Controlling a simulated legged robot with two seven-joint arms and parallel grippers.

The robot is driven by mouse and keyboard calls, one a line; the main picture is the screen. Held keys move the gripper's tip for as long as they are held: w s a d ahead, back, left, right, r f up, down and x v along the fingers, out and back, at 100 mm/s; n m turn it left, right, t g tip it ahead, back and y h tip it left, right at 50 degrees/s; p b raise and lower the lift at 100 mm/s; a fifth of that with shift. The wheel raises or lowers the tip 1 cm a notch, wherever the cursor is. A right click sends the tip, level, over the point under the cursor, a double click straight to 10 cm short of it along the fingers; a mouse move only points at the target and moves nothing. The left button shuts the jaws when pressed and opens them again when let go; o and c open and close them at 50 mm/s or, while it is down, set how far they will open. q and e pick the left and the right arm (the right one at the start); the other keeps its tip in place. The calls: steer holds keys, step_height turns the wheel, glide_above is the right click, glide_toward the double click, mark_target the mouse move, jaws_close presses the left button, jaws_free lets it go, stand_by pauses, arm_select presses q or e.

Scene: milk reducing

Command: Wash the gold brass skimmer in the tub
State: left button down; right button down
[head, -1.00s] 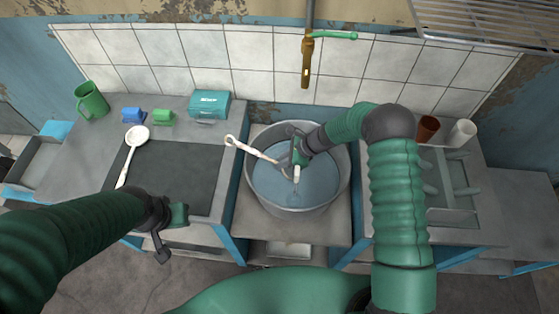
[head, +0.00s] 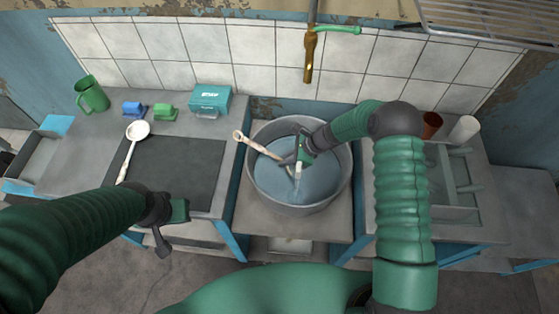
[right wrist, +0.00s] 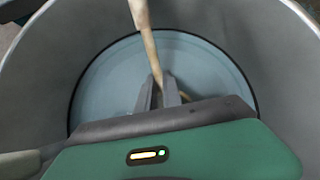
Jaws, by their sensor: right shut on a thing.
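The tub (head: 327,199) is a round grey metal vessel with bluish water, in the middle of the head view. My right gripper (head: 291,163) is inside it, shut on the skimmer's long pale tan handle (head: 258,147). The handle leans, its ringed end rising past the tub's left rim. In the right wrist view the handle (right wrist: 147,45) runs down between the two fingers (right wrist: 158,92). A little yellowish part shows behind the fingers; the rest of the skimmer's lower end is hidden. My left gripper (head: 171,228) is open and empty in front of the left counter.
A brass tap (head: 310,55) hangs above the tub. Two cups (head: 463,130) stand right.

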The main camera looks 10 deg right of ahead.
steer(key=shift+w+a, duration=0.2)
steer(key=shift+a, duration=0.5)
steer(key=shift+d, duration=0.1)
steer(key=shift+s+d, duration=0.2)
steer(key=shift+d, duration=0.45)
steer(key=shift+r, duration=0.1)
step_height(320, 180, up, 13)
steer(key=p, duration=1)
steer(key=shift+p, duration=0.3)
